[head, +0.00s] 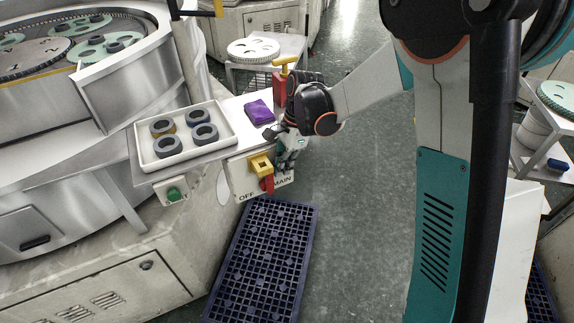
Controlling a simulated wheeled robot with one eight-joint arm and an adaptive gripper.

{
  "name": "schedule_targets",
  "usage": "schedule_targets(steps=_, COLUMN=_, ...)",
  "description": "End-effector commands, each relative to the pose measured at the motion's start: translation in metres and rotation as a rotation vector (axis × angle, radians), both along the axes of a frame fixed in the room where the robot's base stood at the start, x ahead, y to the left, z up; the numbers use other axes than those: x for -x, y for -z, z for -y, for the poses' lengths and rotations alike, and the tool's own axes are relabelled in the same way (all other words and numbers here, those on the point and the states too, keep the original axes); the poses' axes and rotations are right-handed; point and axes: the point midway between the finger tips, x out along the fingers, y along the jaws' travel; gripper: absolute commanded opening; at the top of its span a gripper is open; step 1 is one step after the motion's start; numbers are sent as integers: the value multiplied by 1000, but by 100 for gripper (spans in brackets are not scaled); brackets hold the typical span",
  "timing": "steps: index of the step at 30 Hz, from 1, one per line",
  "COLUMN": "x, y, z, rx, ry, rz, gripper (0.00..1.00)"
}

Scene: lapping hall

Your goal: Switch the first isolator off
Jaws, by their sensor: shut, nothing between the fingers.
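The isolator (260,165) is a yellow block with a red handle (267,183) on a pale panel at the front of the machine's shelf. The red handle hangs down, tilted slightly to the right. The panel is lettered OFF at the lower left and MAIN at the right. My gripper (284,166) is shut and empty, just right of the yellow block, with its fingers pointing down in front of the panel. I cannot tell whether it touches the isolator. The gripper and wrist hide the panel's upper right part.
A white tray (141,151) with several dark rings and a purple cloth (259,112) lie on the shelf above. A red bottle with a yellow top (280,85) stands behind my wrist. A green button (174,194) is left. A dark blue floor mat (262,262) lies below; floor right is clear.

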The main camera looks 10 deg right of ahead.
Motion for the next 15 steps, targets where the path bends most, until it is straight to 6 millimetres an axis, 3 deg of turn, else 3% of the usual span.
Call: schedule_targets(steps=15, x=3, y=-6, z=-10, rx=0, ry=0, rz=0, gripper=0)
